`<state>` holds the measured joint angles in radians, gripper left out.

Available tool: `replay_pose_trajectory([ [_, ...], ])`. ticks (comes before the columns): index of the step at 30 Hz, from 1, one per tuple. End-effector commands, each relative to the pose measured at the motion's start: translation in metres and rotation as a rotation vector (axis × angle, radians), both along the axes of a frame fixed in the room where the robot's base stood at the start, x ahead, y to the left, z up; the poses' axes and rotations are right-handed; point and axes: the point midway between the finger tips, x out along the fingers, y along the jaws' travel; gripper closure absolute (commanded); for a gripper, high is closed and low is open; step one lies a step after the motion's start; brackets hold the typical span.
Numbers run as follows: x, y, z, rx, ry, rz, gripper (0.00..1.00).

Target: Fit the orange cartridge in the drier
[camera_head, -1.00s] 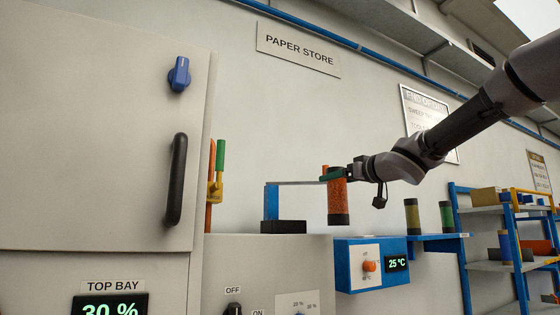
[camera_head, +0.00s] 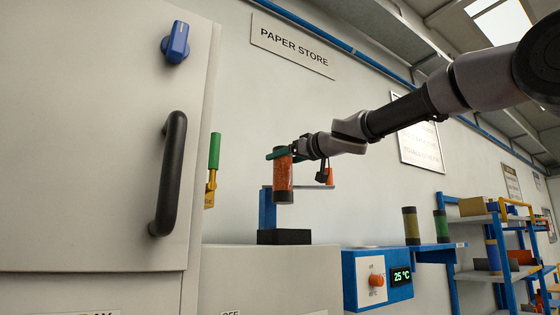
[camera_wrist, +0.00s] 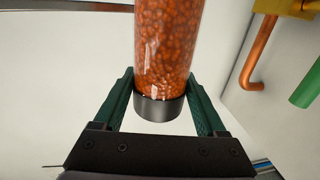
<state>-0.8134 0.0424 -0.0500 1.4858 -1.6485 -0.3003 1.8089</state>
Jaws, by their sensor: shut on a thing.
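The orange cartridge (camera_head: 283,178) is a clear tube of orange beads with dark end caps. It is held upright in the head view, and its body and one dark cap fill the middle of the wrist view (camera_wrist: 166,50). My gripper (camera_head: 279,154) is shut on it near its upper end, with a green finger on each side in the wrist view (camera_wrist: 160,92). The drier appears to be the blue bracket with a black base (camera_head: 284,237) on the grey cabinet top. The cartridge is above the base, with a gap between them in the picture.
A green-handled yellow valve (camera_head: 212,170) stands left of the bracket, beside the big cabinet door (camera_head: 90,150) and its black handle (camera_head: 170,172). Olive (camera_head: 411,226) and green (camera_head: 441,226) cartridges stand on a blue shelf at right, by a blue control box (camera_head: 377,278).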

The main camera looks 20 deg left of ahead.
Motion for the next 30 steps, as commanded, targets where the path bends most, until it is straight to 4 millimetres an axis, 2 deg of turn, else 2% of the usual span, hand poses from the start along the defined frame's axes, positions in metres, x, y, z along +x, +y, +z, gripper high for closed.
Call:
replay_pose_trajectory([
  [6, -0.002, -0.002, 0.001, -0.001, -0.005, -0.005, 1.0],
  [21, -0.002, -0.002, -0.043, -0.002, -0.002, -0.003, 1.0],
  [30, -0.001, -0.002, -0.057, -0.001, -0.004, -0.005, 1.0],
])
